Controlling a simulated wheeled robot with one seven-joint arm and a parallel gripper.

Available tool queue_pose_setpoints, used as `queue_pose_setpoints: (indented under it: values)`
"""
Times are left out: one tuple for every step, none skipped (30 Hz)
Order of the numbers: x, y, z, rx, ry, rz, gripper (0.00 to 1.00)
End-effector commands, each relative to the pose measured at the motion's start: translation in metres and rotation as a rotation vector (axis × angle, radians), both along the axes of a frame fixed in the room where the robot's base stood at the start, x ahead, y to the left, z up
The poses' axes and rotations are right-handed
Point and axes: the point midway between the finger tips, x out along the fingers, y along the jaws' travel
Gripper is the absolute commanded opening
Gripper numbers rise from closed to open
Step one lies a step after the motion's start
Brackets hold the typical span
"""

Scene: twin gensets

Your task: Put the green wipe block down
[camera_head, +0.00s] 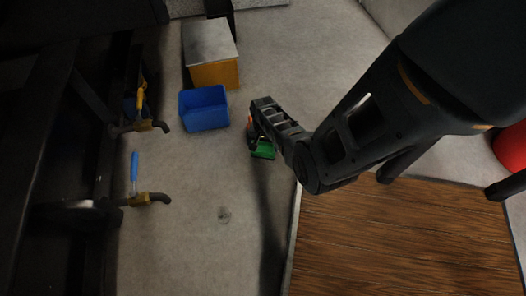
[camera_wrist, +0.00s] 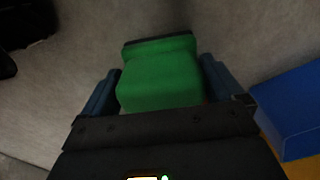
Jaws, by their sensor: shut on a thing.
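The green wipe block (camera_wrist: 158,78) is between the two blue-grey fingers of my gripper (camera_wrist: 160,88) in the wrist view. It has a dark strip along its far edge. My gripper is shut on it. In the head view the block (camera_head: 264,150) shows as a small green patch under the end of my gripper (camera_head: 257,143), partly hidden by it. Grey floor lies beyond and around the block. I cannot tell how high the block is above the floor.
A blue bin (camera_head: 204,108) stands left of my gripper, before a yellow box with a grey top (camera_head: 211,53). Pipes with a blue-handled valve (camera_head: 134,172) and a yellow-handled valve (camera_head: 141,97) jut from the dark frame at left. A wooden surface (camera_head: 400,240) is at lower right.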

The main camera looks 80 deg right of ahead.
Motion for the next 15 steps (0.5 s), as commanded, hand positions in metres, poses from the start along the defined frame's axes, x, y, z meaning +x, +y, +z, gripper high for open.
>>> queue_pose_setpoints:
  values:
    - [0.001, 0.002, -0.002, 0.0, 0.0, 0.001, 0.46]
    - [0.002, 0.002, -0.003, 0.0, 0.0, 0.001, 0.46]
    - [0.002, 0.003, -0.005, 0.0, 0.0, 0.0, 0.46]
    - [0.002, 0.003, -0.007, 0.0, 0.0, 0.0, 0.46]
    - [0.002, 0.003, -0.01, 0.0, 0.0, 0.0, 0.46]
    - [0.002, 0.002, -0.015, 0.0, 0.0, 0.0, 0.46]
    - [0.002, 0.002, -0.019, 0.0, 0.0, 0.0, 0.46]
    - [0.002, 0.002, -0.024, 0.0, 0.0, 0.0, 0.46]
    - [0.002, 0.002, -0.03, 0.0, 0.0, 0.0, 0.46]
    - [0.002, 0.003, -0.034, 0.001, 0.001, 0.0, 0.46]
    - [0.001, 0.002, -0.038, 0.001, 0.001, 0.0, 0.46]
    - [0.001, 0.002, -0.042, 0.0, 0.001, 0.0, 0.46]
    - [0.002, 0.002, -0.043, -0.001, 0.0, 0.0, 0.46]
    - [0.002, 0.002, -0.043, -0.001, 0.0, 0.0, 0.46]
    - [0.002, 0.002, -0.043, -0.001, 0.0, 0.0, 0.46]
